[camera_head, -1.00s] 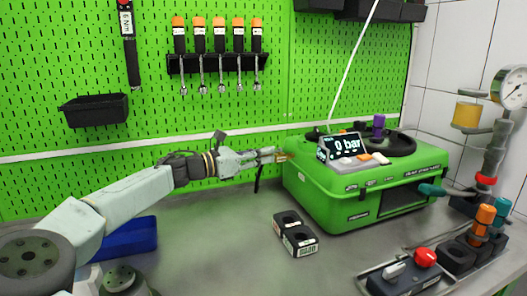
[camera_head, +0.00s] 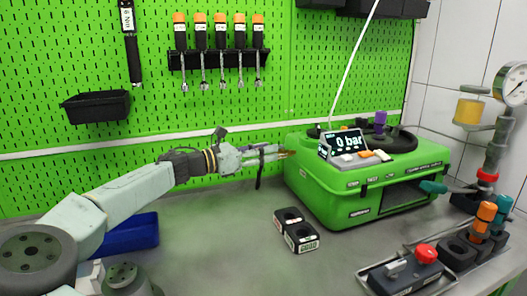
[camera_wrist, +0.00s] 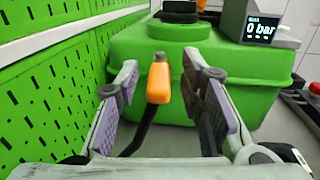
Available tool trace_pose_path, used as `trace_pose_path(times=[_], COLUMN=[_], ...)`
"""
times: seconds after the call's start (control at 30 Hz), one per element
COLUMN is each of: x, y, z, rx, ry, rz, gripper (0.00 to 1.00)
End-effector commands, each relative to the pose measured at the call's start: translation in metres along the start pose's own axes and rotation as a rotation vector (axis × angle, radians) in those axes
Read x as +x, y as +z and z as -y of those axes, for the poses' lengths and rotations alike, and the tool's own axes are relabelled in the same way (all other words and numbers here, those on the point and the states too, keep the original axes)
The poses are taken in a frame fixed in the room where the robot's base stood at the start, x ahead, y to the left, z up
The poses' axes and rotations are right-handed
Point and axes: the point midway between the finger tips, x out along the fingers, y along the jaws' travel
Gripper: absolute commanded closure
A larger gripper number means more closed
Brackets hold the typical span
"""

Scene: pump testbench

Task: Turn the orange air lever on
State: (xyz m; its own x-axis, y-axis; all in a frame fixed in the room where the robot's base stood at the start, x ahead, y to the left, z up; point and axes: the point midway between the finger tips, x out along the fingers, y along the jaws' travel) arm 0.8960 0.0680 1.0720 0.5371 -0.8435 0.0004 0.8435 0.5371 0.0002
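The orange air lever (camera_wrist: 158,82) stands between the two fingers of my gripper (camera_wrist: 161,68) in the wrist view. It has an orange handle on a thin dark rod that runs down to the lower left. The fingers are apart, one on each side of the handle, with visible gaps. In the head view my gripper (camera_head: 277,154) is left of the green pump case, and only a small orange bit of the lever (camera_head: 285,154) shows at the fingertips. The lever's lower end is hidden in the wrist view.
The green case (camera_head: 345,203) with a display reading 0 bar (camera_head: 345,142) stands just beyond the fingertips. The green pegboard (camera_wrist: 45,90) is close on the left. A black two-hole block (camera_head: 296,232) sits on the bench, and a gauge (camera_head: 511,84) stands far right.

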Motion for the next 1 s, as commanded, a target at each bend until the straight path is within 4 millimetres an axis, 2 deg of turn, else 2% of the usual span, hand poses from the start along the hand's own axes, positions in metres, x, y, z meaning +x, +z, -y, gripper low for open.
trace_pose_path(times=[0.17,0.4,0.6,0.8,1.0], x=[-0.020,-0.071,-0.105,-0.119,-0.120], y=[-0.001,0.000,0.000,0.000,0.000], z=[-0.001,-0.001,0.000,0.000,0.000], rx=[0.000,0.000,0.000,0.000,0.000], ry=[0.003,0.005,0.002,0.000,0.000], rz=[-0.002,-0.001,-0.001,0.000,0.000], gripper=[0.65,0.65,0.65,0.65,0.65])
